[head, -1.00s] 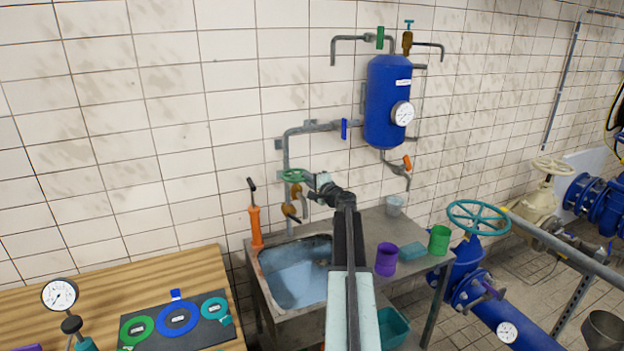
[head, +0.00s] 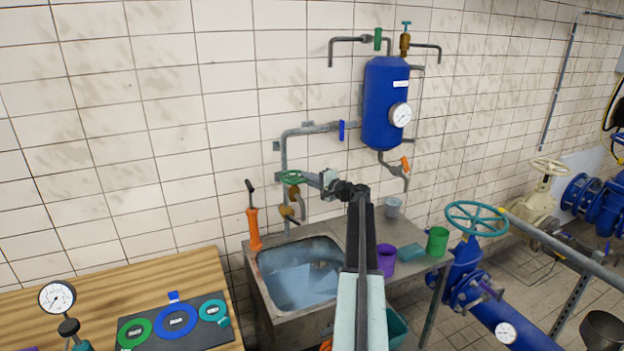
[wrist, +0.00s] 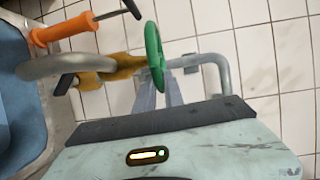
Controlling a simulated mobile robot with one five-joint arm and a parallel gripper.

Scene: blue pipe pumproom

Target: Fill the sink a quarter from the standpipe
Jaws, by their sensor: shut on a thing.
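The standpipe's green handwheel (head: 291,177) sits on the grey pipe beside the sink. It shows edge-on in the wrist view (wrist: 154,57). My gripper (head: 304,179) reaches it from the right and is shut on its rim; the narrow fingers (wrist: 166,92) meet the wheel. Below the wheel is a brass tap body with a grey spout (head: 298,205) over the sink. The metal sink (head: 252,275) has blue, water-like content (head: 298,285); I cannot tell its exact level, or whether water is running.
An orange hand pump (head: 254,230) stands at the sink's back left corner. Purple (head: 387,262) and green (head: 437,241) cups stand on the drainboard at right. A blue tank (head: 384,100) hangs on the wall. A wooden bench (head: 190,265) lies at left.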

